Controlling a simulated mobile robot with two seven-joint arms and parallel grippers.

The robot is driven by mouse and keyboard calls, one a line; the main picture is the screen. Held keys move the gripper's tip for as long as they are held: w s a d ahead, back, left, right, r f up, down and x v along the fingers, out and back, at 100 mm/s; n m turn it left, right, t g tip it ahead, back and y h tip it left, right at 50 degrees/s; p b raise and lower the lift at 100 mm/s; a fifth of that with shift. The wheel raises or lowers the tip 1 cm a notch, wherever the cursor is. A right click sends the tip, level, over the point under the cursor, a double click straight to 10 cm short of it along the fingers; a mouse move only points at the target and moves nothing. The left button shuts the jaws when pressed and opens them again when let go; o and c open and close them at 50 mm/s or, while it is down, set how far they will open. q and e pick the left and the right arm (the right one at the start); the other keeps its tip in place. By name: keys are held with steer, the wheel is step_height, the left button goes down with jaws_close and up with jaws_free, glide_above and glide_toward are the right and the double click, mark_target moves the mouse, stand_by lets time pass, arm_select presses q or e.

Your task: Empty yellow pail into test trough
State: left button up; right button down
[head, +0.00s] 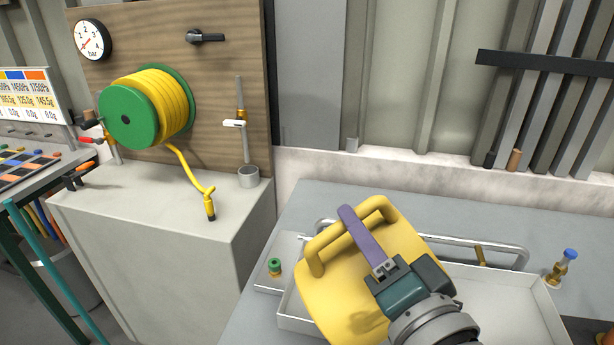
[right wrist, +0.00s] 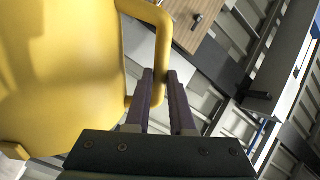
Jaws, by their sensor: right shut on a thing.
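The yellow pail (head: 330,290) is held over the white test trough (head: 535,325) on the grey bench. Its bar handle (head: 322,243) faces up, and its yellow side also fills the left of the right wrist view (right wrist: 60,75). My right gripper (head: 352,218) is shut on the handle; in the right wrist view its purple fingers (right wrist: 159,75) lie either side of the handle bar. The pail looks tilted, but its mouth and contents are hidden. The pail and my arm cover much of the trough. My left gripper is out of view.
A silver pipe (head: 440,240) runs along the trough's back, with a brass valve (head: 481,256). A green-topped fitting (head: 274,267) stands left, a blue-knobbed brass fitting (head: 562,268) right. A green reel with yellow hose (head: 165,103) hangs on a wooden panel farther left.

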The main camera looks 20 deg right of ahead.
mark_target(313, 252)
steer(key=shift+a+n, duration=0.7)
steer(key=shift+a, duration=0.3)
steer(key=a+f+n+b, duration=0.1)
steer(key=a+f+n, duration=0.1)
steer(key=shift+a+f+n+b, duration=0.15)
steer(key=shift+f+n+b, duration=0.05)
steer(key=shift+n+b, duration=0.2)
steer(key=shift+a+f+n, duration=0.25)
steer(key=shift+a+n, duration=0.2)
steer(key=shift+n, duration=0.15)
